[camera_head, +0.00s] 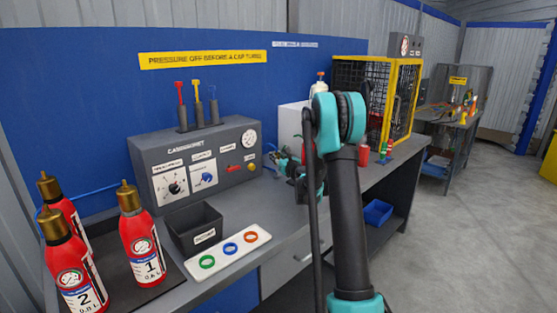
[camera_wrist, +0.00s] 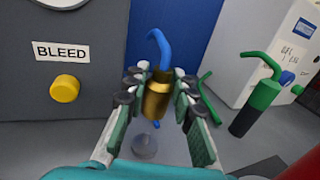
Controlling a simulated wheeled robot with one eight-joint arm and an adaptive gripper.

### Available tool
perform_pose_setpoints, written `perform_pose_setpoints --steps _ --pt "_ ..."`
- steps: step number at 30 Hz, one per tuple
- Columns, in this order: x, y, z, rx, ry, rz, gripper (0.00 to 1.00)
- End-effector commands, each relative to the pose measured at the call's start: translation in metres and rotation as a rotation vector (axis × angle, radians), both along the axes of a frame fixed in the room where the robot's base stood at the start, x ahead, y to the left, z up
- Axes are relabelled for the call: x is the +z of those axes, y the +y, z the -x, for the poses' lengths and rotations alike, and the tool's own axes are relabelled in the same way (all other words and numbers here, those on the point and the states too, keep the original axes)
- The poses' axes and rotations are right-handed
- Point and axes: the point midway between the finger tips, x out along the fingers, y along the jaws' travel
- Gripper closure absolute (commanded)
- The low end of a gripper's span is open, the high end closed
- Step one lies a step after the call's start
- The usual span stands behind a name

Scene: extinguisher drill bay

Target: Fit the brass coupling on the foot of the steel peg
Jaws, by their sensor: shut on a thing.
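The brass coupling (camera_wrist: 157,98) sits between the fingers of my gripper (camera_wrist: 158,105) in the wrist view, and the gripper is shut on it. A blue curved piece (camera_wrist: 160,45) rises behind its top, and a small blue bit shows below it. A grey round piece (camera_wrist: 145,147) lies lower on the bench, apart from the coupling in the picture; I cannot tell if it is the foot of the steel peg. In the head view my gripper (camera_head: 292,170) is above the bench by the panel's right side, partly hidden by my arm.
The grey panel box (camera_head: 205,165) with a yellow bleed knob (camera_wrist: 65,88) stands close on the left. Red extinguishers (camera_head: 140,250) stand at the bench's near left.

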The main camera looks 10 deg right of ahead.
Motion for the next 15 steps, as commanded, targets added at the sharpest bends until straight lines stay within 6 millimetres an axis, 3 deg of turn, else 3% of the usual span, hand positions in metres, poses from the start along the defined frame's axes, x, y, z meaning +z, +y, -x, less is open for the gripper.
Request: perform_pose_setpoints --steps 15 --pt "-0.023 0.0 0.0 -0.001 0.0 0.0 1.0"
